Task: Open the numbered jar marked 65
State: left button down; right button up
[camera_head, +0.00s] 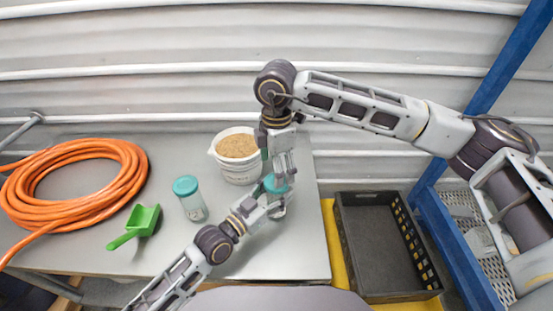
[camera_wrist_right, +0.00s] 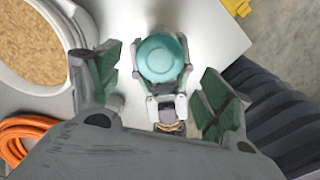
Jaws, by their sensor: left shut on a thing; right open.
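A clear jar with a teal lid (camera_head: 275,183) stands near the right part of the grey table. My left gripper (camera_head: 274,206) is shut on this jar's body from the left front. My right gripper (camera_head: 283,163) points down from above. In the right wrist view the round teal lid (camera_wrist_right: 160,58) lies between its spread green-padded fingers, and the fingers look clear of it. My left gripper (camera_wrist_right: 167,108) shows below the lid there. A second teal-lidded jar (camera_head: 193,204) stands apart to the left. No number is readable on either jar.
A white bucket of brown grains (camera_head: 239,172) stands just behind the jars. A green scoop (camera_head: 137,226) and a coiled orange hose (camera_head: 70,190) lie to the left. A black crate (camera_head: 387,245) sits beyond the table's right edge, beside a blue frame (camera_head: 480,120).

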jog(key=shift+f, duration=2.7)
jog(key=shift+c, duration=0.3)
jog(key=c, duration=1)
jog(key=shift+n, duration=0.3)
